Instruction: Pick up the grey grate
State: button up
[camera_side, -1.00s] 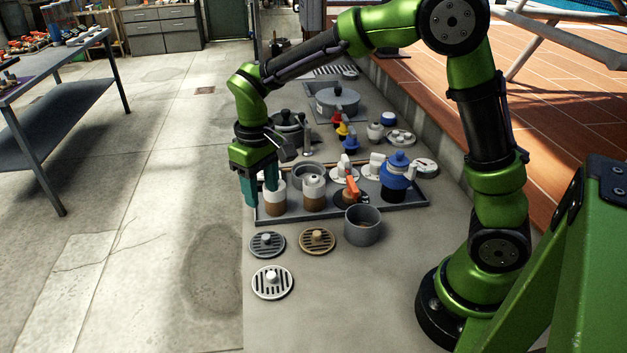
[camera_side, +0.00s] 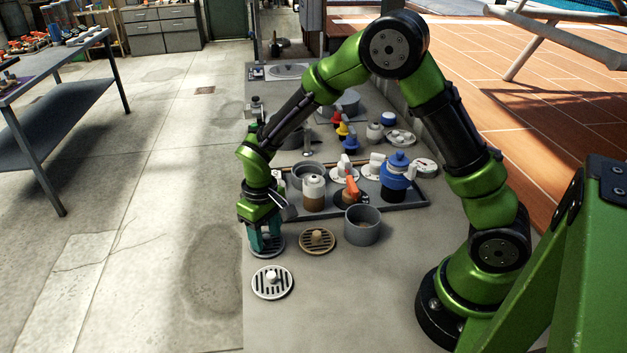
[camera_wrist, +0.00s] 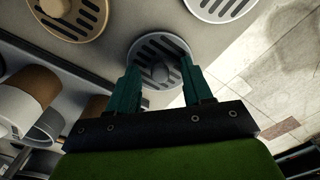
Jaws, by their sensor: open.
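The grey grate (camera_side: 268,256) is a slotted round disc with a central knob, lying flat on the counter. In the wrist view the grate (camera_wrist: 158,45) shows its slots, and its knob (camera_wrist: 160,72) sits between my fingers. My gripper (camera_side: 266,245) points down over the grate, with its teal fingers apart. In the wrist view my gripper (camera_wrist: 160,68) has one finger on each side of the knob, with a gap around it. The side view hides much of the grate behind the fingers. I cannot tell whether the fingertips touch it.
A tan grate (camera_side: 318,240) lies close to the right, and a white grate (camera_side: 272,283) lies nearer the camera. A grey cup (camera_side: 362,226) stands further right. A tray (camera_side: 412,204) of bottles and valves lies behind. The front counter (camera_side: 340,300) is clear.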

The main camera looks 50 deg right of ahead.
aim_at(265, 236)
grip_shut()
jog(key=shift+r, duration=0.1)
dwell(0.3)
jog(key=shift+r, duration=0.2)
notch_tip(265, 236, up, 3)
jog(key=shift+r, duration=0.15)
jog(key=s+d, duration=0.1)
jog(key=s, duration=0.4)
jog(key=s+d, duration=0.1)
jog(key=s, duration=0.4)
jog(key=s+d+r, duration=0.1)
jog(key=s, duration=0.4)
jog(key=shift+s, duration=0.35)
